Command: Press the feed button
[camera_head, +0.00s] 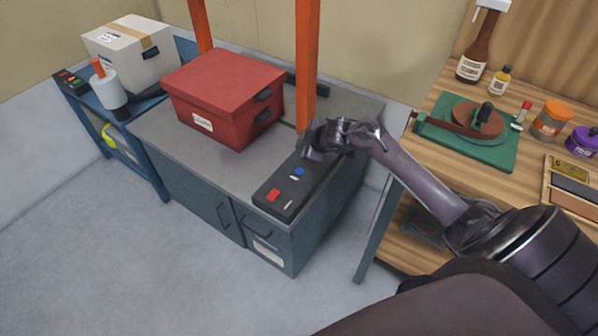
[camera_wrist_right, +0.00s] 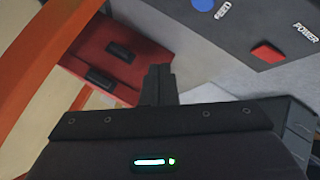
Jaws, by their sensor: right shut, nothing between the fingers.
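The feed button is a round blue button (camera_head: 299,171) on a dark control panel (camera_head: 262,197) along the grey cabinet top. In the right wrist view the blue button (camera_wrist_right: 204,5) is cut by the top edge, beside the word FEED. A red power button (camera_head: 272,196) sits nearer the panel's front end; it also shows in the wrist view (camera_wrist_right: 267,53). My right gripper (camera_head: 308,154) is just behind the blue button in the head view, above the panel. Its fingers (camera_wrist_right: 160,70) are together and empty. Contact with the button is not visible. My left gripper is out of view.
A white carton (camera_head: 130,52) stands further left. At right, a wooden shelf holds a green board (camera_head: 450,135), bottles and jars. Grey floor is clear in front.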

